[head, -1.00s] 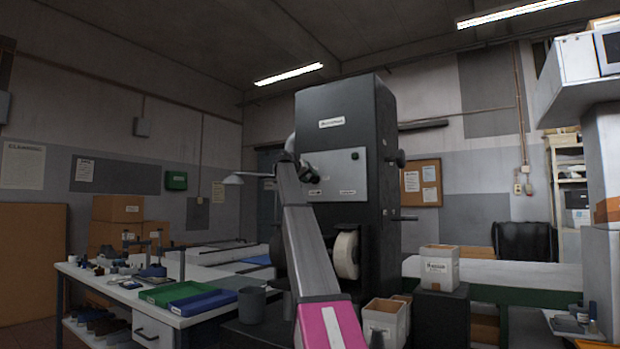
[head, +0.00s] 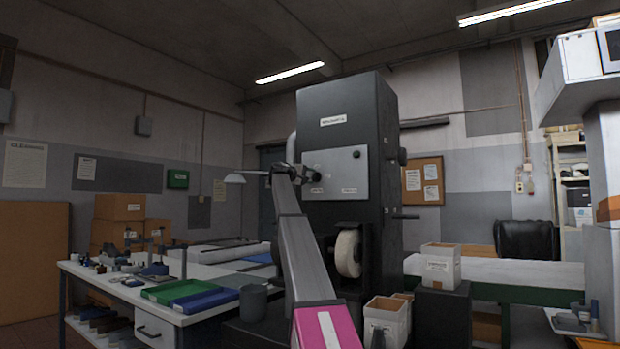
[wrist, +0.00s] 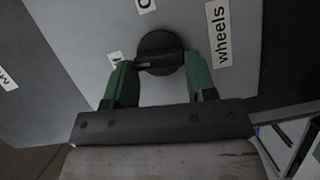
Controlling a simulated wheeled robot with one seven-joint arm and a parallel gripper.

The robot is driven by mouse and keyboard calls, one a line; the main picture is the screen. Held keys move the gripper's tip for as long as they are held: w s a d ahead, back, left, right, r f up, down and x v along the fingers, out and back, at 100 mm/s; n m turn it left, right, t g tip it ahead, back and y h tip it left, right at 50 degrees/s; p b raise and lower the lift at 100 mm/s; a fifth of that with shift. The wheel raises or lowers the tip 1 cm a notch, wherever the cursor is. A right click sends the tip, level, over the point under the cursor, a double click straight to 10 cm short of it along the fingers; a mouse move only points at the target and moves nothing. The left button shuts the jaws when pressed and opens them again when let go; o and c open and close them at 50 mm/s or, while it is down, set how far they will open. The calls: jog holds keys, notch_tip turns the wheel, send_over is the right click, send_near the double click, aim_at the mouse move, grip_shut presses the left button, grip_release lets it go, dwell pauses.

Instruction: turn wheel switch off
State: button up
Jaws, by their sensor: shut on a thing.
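The wheel switch (wrist: 160,52) is a round black knob with a raised grip bar on a grey panel; it shows in the wrist view beside a label (wrist: 220,33) reading "wheels". My gripper (wrist: 156,66) has its two green fingers on opposite sides of the knob, shut on it. The bar lies nearly level across the wrist view. In the head view my gripper (head: 311,174) is at the left part of the panel (head: 344,183) on the tall dark machine (head: 350,110), and the knob is too small to make out there.
A pale wheel (head: 347,253) sits in the machine below the panel, right of my arm. White bins (head: 385,318) stand in front of the machine. A workbench (head: 150,318) with green and blue trays is on the left.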

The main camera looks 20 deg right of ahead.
jog(key=shift+f+n+h, duration=0.15)
jog(key=shift+n+h, duration=0.15)
jog(key=shift+n, duration=0.2)
dwell(0.3)
jog(key=o, duration=0.9)
jog(key=shift+o, duration=0.2)
jog(key=v, duration=1)
jog(key=shift+a, duration=0.4)
jog(key=shift+s, duration=0.1)
